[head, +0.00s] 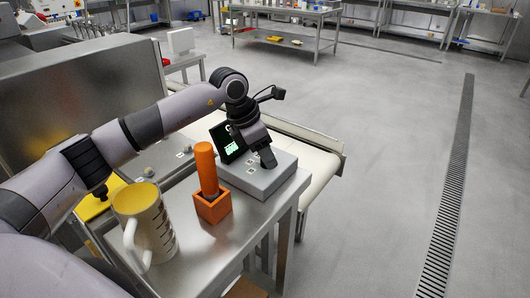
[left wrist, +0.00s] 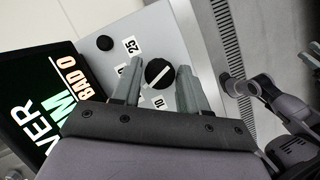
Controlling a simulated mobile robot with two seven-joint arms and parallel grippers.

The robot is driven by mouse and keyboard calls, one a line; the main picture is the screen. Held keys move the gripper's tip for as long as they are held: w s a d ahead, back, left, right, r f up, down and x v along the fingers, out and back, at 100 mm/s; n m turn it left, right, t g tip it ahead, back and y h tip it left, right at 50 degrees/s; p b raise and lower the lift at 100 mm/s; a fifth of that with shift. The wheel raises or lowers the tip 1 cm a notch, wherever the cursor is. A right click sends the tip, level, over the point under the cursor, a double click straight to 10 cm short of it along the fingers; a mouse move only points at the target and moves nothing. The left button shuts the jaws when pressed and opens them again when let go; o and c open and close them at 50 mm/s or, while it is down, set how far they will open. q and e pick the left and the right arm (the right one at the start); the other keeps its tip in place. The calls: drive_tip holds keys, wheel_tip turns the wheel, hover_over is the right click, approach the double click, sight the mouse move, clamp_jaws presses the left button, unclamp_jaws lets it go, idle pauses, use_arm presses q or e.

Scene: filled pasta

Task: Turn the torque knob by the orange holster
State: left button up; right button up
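The torque tester is a grey box (head: 258,178) with a tilted screen (head: 227,142) on the steel table's far end. Its black knob (left wrist: 158,73) with a white pointer line shows in the left wrist view, among printed number labels; in the head view my gripper hides it. The orange holster (head: 212,207) stands in front of the box and holds an orange-handled tool (head: 206,168). My left gripper (head: 267,160) points down over the box. In the left wrist view its fingers (left wrist: 160,66) are apart, one each side of the knob; contact is not visible.
A white mug (head: 147,228) with a yellow inside stands nearer on the steel table (head: 190,245), below my left arm. A second black round part (left wrist: 105,43) is on the box's face. A pale conveyor (head: 318,165) runs behind the table. Floor to the right is clear.

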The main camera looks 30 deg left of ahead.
use_arm(q)
drive_tip(key=shift+o, duration=0.8)
drive_tip(key=v, duration=0.7)
drive_tip(key=shift+b, duration=0.3)
